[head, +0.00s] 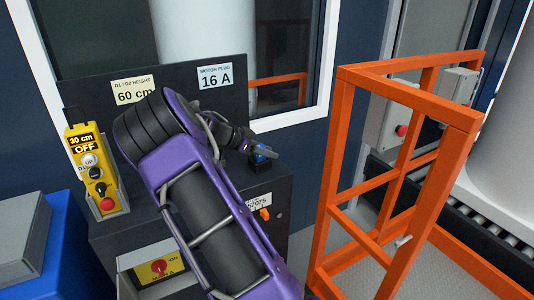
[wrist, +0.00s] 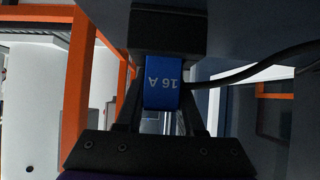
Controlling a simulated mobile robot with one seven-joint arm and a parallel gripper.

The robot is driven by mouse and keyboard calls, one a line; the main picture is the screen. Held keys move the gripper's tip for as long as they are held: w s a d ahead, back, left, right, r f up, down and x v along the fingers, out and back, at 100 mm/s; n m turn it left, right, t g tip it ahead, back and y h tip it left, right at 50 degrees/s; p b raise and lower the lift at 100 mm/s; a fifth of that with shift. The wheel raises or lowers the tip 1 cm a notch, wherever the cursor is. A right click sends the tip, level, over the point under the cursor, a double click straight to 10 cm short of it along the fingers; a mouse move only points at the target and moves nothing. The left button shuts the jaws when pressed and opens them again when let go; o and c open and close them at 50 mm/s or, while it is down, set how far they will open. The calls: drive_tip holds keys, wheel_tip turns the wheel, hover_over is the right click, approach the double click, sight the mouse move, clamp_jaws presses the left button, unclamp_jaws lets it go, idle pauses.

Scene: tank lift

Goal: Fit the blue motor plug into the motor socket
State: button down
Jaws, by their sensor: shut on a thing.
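The blue motor plug (wrist: 160,82), marked 16 A, is between the fingers of my gripper (wrist: 166,95) in the wrist view. The gripper is shut on it. A black cable (wrist: 245,74) runs off to the right beside the plug. The plug's far end meets a dark block (wrist: 166,32), which looks like the motor socket; I cannot tell how deep the plug sits. In the head view, the blue plug (head: 264,152) shows at the right end of the dark console, with my gripper (head: 248,146) at its left. The socket's opening is hidden.
The console's back panel carries a "MOTOR PLUG 16 A" label (head: 215,77) and a "60 cm" label (head: 133,92). A yellow pendant (head: 92,168) reads 30 cm and OFF. An orange rail frame (head: 336,170) stands close at right. A blue bin (head: 70,250) is at lower left.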

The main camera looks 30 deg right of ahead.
drive_tip(key=c, duration=0.5)
unclamp_jaws()
drive_tip(key=shift+f, duration=0.1)
drive_tip(key=p+v, duration=0.1)
drive_tip(key=v, duration=1.1)
